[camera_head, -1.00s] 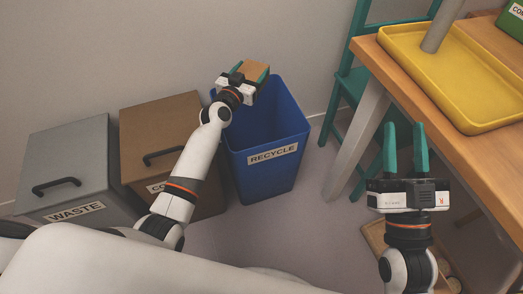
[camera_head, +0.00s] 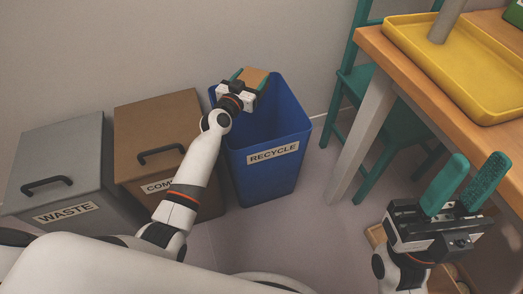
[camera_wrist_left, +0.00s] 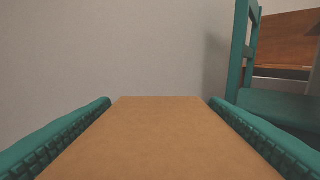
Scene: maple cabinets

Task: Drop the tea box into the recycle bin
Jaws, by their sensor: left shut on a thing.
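The tea box (camera_head: 255,77) is a plain brown box, held between the green fingers of my left gripper (camera_head: 252,78). It also fills the lower middle of the left wrist view (camera_wrist_left: 160,140), with a finger along each side. The blue recycle bin (camera_head: 272,155) is open at the top and labelled RECYCLE. In the head view, my left gripper and the box appear over the bin's back left rim; the exact height above it is hard to tell. My right gripper (camera_head: 468,187) is empty with its green fingers apart, at the lower right near the table.
A brown lidded compost bin (camera_head: 158,120) and a grey lidded waste bin (camera_head: 60,165) stand left of the recycle bin. A green chair (camera_head: 355,85) and a wooden table (camera_head: 400,70) with a yellow tray (camera_head: 480,85) are at the right.

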